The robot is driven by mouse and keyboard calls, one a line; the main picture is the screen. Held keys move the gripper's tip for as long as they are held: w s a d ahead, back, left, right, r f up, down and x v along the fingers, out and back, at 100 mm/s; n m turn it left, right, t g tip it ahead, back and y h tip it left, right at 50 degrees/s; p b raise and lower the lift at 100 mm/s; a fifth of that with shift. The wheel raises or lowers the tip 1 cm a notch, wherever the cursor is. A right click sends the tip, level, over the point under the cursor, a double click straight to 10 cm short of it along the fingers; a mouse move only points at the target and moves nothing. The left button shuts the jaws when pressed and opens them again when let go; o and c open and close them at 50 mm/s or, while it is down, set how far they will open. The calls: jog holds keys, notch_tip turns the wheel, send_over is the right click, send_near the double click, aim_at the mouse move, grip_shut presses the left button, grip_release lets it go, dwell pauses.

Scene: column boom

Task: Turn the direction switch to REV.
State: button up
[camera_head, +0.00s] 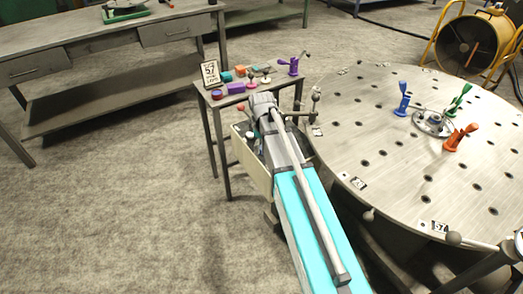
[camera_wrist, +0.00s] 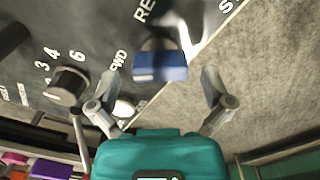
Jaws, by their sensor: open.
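The direction switch (camera_wrist: 160,66) is a blue lever on a dark panel (camera_wrist: 95,25) in the wrist view, with a grey round base behind it. The label REV is above it and FWD is to its left. I cannot tell exactly which label it points to. My gripper (camera_wrist: 160,74) is open, one finger on each side of the blue lever, with gaps on both sides; contact is not visible. In the head view, the pale control box (camera_head: 250,168) is partly covered by my arm, and the switch is hidden.
A black dial (camera_wrist: 67,85) with numbers and a pale round knob (camera_wrist: 124,107) lie left of the switch. A small table (camera_head: 222,101) with coloured parts stands behind the box. A round perforated table (camera_head: 400,180) is to the right.

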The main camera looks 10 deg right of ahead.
jog(key=shift+f, duration=0.4)
jog(key=shift+c, duration=0.3)
jog(key=c, duration=1)
jog(key=shift+c, duration=0.2)
jog(key=shift+m, duration=0.3)
jog(key=m, duration=0.9)
jog(key=shift+d+m, duration=0.1)
jog(key=shift+m, duration=2.1)
